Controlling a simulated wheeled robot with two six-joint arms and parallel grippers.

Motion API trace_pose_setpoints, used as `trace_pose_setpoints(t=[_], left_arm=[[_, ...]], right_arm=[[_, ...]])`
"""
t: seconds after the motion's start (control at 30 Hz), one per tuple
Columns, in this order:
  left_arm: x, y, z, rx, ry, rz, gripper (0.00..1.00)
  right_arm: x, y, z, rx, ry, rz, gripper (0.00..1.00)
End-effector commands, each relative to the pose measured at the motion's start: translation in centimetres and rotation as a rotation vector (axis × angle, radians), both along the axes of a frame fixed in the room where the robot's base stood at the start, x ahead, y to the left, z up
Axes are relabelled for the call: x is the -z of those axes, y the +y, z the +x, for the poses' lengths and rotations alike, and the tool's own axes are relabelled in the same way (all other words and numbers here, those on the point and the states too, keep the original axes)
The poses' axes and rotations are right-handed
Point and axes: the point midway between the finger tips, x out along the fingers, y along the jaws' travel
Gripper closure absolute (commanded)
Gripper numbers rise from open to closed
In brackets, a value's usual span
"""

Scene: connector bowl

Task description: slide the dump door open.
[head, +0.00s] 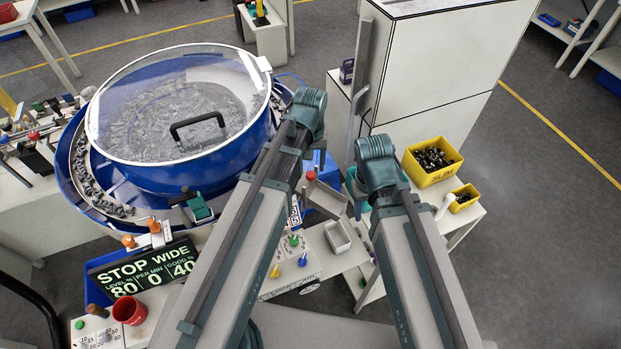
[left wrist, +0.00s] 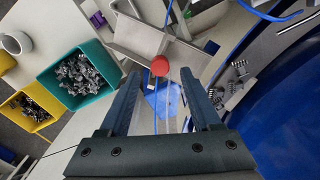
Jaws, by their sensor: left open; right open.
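A red round knob (head: 311,176) shows beside the bowl feeder in the head view, partly crowded by my left arm. In the left wrist view the red knob (left wrist: 160,66) sits at the top of a thin pale upright part, near a grey metal chute (left wrist: 136,38). I take it to be the dump door's knob, but the door's panel is hard to make out. My left gripper (left wrist: 161,74) is open, with one finger on each side of the knob in that picture; contact cannot be told. My right gripper is hidden beyond its arm in the head view.
The blue bowl feeder (head: 180,185) has a clear lid with a black handle (head: 197,124). A teal bin (left wrist: 104,94) and a yellow bin (left wrist: 26,113) hold parts. A yellow bin (head: 411,174) stands right of my arms. A grey cabinet (head: 440,85) stands behind. A display (head: 143,267) reads STOP WIDE.

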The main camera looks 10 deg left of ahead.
Motion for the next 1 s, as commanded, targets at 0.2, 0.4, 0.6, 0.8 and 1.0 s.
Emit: trace_pose_setpoints(t=[0.2, 0.4, 0.6, 0.8, 1.0], left_arm=[[3.1, 0.0, 0.0, 0.000, 0.000, 0.000, 0.36], [3.4, 0.0, 0.0, 0.000, 0.000, 0.000, 0.36], [3.3, 0.0, 0.0, 0.000, 0.000, 0.000, 0.37], [3.3, 0.0, 0.0, 0.000, 0.000, 0.000, 0.73], [3.3, 0.0, 0.0, 0.000, 0.000, 0.000, 1.00]], right_arm=[[3.1, 0.0, 0.0, -0.005, 0.000, -0.001, 0.50], [3.4, 0.0, 0.0, -0.006, 0.000, -0.001, 0.50], [3.3, 0.0, 0.0, -0.006, 0.000, -0.001, 0.50], [3.3, 0.0, 0.0, -0.006, 0.000, -0.001, 0.50], [3.3, 0.0, 0.0, -0.006, 0.000, -0.001, 0.50]])
